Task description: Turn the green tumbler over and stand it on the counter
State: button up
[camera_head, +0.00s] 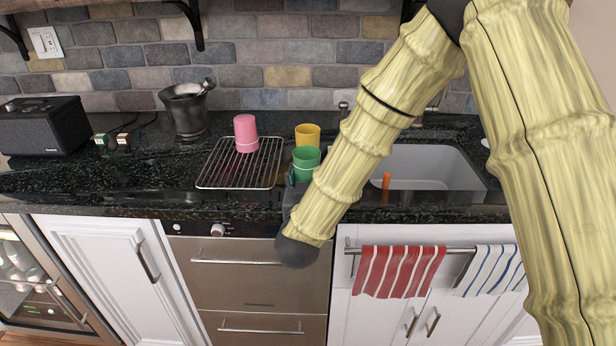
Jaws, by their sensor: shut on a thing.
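The green tumbler (306,160) is upright, mouth up, just right of the wire rack. My gripper (291,177) is shut on its left side, low on the wall. My arm hides most of the gripper and the tumbler's lower part. I cannot tell whether its base touches the black counter (150,178).
A pink tumbler (246,134) stands mouth down on the wire rack (222,178). A yellow tumbler (307,135) stands close behind the green one. The sink (440,168), with an orange object (386,182), lies right. A mortar (188,112) and speaker (42,128) stand left.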

jog(key=f, duration=0.2)
jog(key=shift+s+f+g, duration=0.3)
jog(key=shift+s+f, duration=0.05)
jog(key=shift+s, duration=0.05)
jog(key=o, duration=1.3)
jog(key=shift+s+f, duration=0.1)
jog(key=shift+s, duration=0.25)
jog(key=s+r, duration=0.2)
jog(key=s, duration=0.9)
jog(key=s+r+p, duration=0.1)
jog(key=r, duration=0.1)
jog(key=s+r+p, duration=0.2)
jog(key=r, duration=0.1)
jog(key=s+a+r+p, duration=0.1)
jog(key=r+p, duration=0.1)
jog(key=shift+s+r, duration=0.25)
jog(key=shift+d, duration=0.1)
